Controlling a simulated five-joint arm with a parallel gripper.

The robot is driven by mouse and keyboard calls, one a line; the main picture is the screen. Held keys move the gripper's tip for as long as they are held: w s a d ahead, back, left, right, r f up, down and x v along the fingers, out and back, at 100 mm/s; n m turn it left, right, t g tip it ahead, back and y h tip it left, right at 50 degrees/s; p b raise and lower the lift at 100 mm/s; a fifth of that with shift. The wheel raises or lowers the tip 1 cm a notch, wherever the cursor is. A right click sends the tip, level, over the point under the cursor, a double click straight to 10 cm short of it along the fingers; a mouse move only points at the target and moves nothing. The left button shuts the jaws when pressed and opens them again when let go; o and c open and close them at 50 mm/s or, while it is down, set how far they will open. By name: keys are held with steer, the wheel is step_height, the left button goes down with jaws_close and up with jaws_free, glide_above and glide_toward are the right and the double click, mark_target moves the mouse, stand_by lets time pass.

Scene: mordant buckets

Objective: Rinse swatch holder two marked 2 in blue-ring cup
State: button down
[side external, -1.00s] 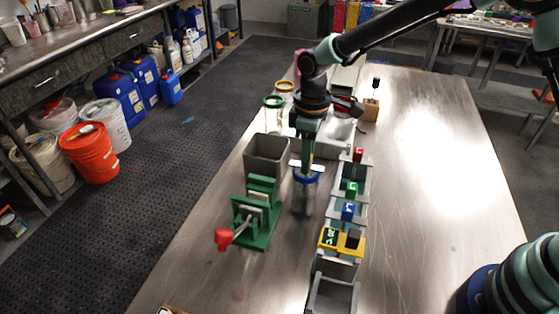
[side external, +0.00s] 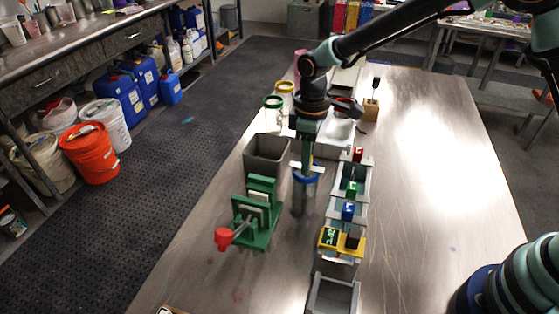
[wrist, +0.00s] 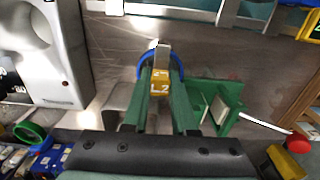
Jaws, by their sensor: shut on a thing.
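My gripper (side external: 305,168) is over the blue-ring cup (side external: 305,190) in the side view. In the wrist view its two green fingers (wrist: 162,100) are shut on the swatch holder (wrist: 160,84), which has a yellow block with a mark that reads like 2. The blue ring (wrist: 143,68) shows around the holder and fingers there. The holder's lower part is hidden, so its depth in the cup cannot be told. In the side view a pale crossbar sits at the fingertips, just above the ring.
A green press (side external: 257,220) with a red knob and a grey bin (side external: 267,155) stand left of the cup. A row of grey troughs (side external: 333,292) with coloured holders (side external: 348,211) runs close on the right. Green-ring (side external: 273,102) and yellow-ring (side external: 284,87) cups stand behind.

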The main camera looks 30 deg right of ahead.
stand_by(0.3)
steer(key=shift+r, duration=3.5)
steer(key=shift+r, duration=1.5)
